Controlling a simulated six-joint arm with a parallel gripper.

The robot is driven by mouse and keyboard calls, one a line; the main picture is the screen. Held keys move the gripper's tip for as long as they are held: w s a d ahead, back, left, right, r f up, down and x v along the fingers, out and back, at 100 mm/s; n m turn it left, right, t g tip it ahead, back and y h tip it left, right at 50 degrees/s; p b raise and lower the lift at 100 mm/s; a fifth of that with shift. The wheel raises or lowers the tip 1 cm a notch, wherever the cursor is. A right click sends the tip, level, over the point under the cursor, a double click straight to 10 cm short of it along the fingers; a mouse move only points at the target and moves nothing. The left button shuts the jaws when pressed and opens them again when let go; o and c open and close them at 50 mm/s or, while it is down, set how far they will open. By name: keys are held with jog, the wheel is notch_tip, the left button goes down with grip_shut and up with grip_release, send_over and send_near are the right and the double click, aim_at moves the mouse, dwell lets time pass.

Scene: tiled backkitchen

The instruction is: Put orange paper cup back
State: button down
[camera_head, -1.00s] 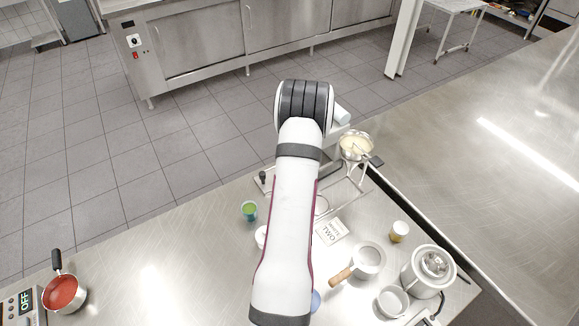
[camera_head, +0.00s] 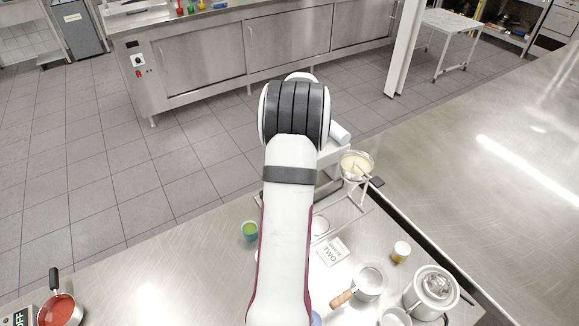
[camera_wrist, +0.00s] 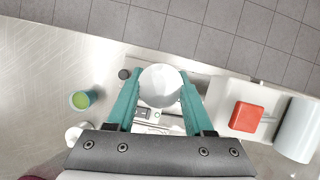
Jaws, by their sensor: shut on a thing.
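In the wrist view my gripper (camera_wrist: 160,91) has its two teal fingers closed on the sides of a pale round thing (camera_wrist: 160,84), which looks like a cup seen from above. No orange shows on it, so I cannot tell whether it is the orange paper cup. Below it are a grey metal fixture and part of the steel table (camera_wrist: 50,60). In the head view my arm hides the gripper and what it holds. No clearly orange paper cup shows elsewhere.
A green-blue cup (camera_wrist: 82,99) stands left of the gripper, with a dark knob (camera_wrist: 124,73) nearer. A red square block (camera_wrist: 247,117) and a white cylinder (camera_wrist: 298,130) are at right. A bowl on a stand (camera_head: 356,163), a handled pan (camera_head: 369,282) and a white pot (camera_head: 431,293) stand at right.

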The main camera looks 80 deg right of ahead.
jog(key=w+a+r+n+y, duration=0.2)
jog(key=w+a+n+y, duration=0.1)
jog(key=w+a+n, duration=0.55)
jog(key=w+a+r+n+y, duration=0.3)
jog(key=w+a+n, duration=0.5)
jog(key=w, duration=0.2)
jog(key=w+a+r+n+g, duration=0.2)
jog(key=a+r+n+g, duration=0.1)
jog(key=a+n, duration=0.5)
jog(key=w+a+r+n+g, duration=0.1)
jog(key=a+r+n+g, duration=0.1)
jog(key=a+n, duration=0.55)
jog(key=w+a+r+n+g, duration=0.25)
jog(key=a+n, duration=0.25)
jog(key=a, duration=0.5)
jog(key=m+t+h, duration=0.2)
jog(key=m+t, duration=0.6)
jog(key=m, duration=1.9)
send_over(232, 213)
jog(key=s, duration=0.2)
jog(key=f, duration=2)
jog(key=shift+w+d, duration=0.1)
jog(key=shift+w, duration=0.15)
jog(key=shift+f, duration=1.7)
jog(key=shift+f, duration=0.2)
